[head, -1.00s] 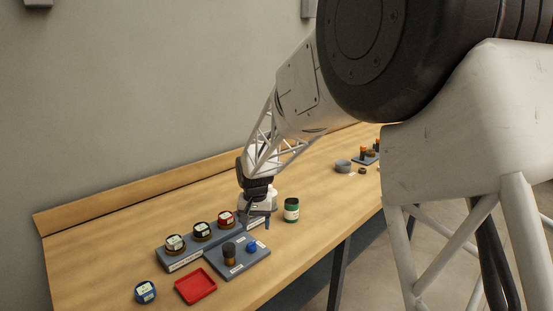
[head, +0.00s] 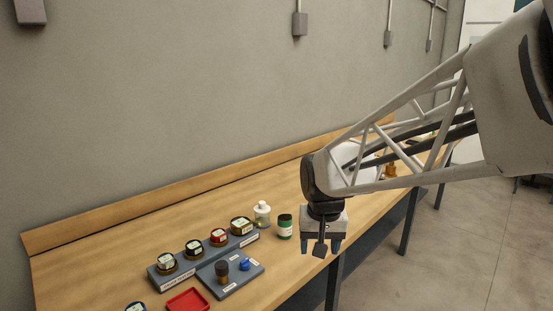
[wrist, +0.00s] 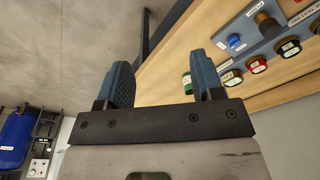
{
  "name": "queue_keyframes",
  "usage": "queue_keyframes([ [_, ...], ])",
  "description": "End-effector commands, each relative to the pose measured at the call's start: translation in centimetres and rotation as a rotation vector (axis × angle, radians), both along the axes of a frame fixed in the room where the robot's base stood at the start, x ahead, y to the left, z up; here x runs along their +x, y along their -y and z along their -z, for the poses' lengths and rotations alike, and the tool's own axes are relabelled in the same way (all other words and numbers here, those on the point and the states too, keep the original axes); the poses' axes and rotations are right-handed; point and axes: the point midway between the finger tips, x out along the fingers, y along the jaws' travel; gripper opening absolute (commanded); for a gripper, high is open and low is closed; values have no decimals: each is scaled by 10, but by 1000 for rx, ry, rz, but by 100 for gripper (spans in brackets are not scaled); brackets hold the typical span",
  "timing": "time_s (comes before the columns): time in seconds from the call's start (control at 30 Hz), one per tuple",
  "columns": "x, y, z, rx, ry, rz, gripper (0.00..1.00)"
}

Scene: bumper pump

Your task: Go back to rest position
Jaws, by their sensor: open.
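My gripper (head: 321,246) is open and empty. In the head view it hangs beyond the front edge of the bench, to the right of the green jar (head: 285,228), and touches nothing. In the wrist view its two blue fingers (wrist: 163,76) are spread apart, with nothing between them but floor and bench edge behind. The white bottle (head: 262,216) stands upright on the bench, left of the green jar. The green jar also shows in the wrist view (wrist: 187,82), partly hidden behind a finger.
In front are a grey board (head: 243,277) with a brown cylinder (head: 222,273) and blue knob (head: 245,264), and a red tray (head: 188,300). Open floor (head: 440,260) lies right.

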Motion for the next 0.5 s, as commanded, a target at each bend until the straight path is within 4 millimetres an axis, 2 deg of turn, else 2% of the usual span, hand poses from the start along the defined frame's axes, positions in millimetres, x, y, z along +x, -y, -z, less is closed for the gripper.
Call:
queue_keyframes([
  [0.03,-13,8,-4,0,8,2,61],
  [0.23,-62,34,-12,-3,32,3,61],
  [0.5,-128,63,-15,-11,66,4,61],
])
